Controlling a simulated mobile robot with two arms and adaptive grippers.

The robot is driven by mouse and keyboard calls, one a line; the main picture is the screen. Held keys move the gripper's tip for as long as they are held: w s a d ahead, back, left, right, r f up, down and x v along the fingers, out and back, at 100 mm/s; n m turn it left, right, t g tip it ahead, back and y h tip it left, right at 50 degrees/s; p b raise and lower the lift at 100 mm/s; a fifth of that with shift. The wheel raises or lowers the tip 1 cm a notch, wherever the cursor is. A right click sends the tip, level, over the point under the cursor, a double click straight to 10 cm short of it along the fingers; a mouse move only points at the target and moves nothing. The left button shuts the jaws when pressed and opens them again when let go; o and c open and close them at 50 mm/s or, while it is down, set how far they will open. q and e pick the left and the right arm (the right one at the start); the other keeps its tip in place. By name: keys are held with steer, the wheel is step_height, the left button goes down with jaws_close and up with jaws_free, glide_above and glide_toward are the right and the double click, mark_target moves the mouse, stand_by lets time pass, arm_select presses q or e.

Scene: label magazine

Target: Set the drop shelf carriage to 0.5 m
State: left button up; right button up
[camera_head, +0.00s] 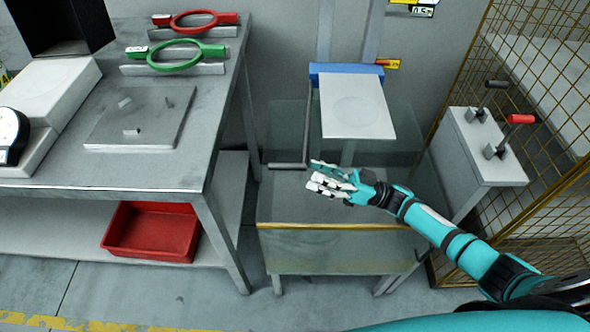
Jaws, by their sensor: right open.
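The drop shelf carriage is a blue crossbar (345,70) on two vertical rails, with a white shelf plate (356,112) reaching forward. A dark grey bar (307,125) runs down from the carriage's left end to a horizontal handle (287,166). My right gripper (313,176) is open, just right of the handle and below the shelf plate; contact with the handle cannot be told. My left gripper is out of view.
A clear-walled bin with a yellow front edge (340,226) stands below the shelf. A lever box (480,150) with red and black knobs and a yellow mesh fence (550,60) are right. A grey workbench (60,172) with red and green rings is left, a red tray (150,232) underneath.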

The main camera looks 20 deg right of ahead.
steer(key=s+d, duration=0.2)
steer(key=d, duration=0.4)
steer(key=shift+s+d, duration=0.35)
steer(key=shift+d, duration=0.05)
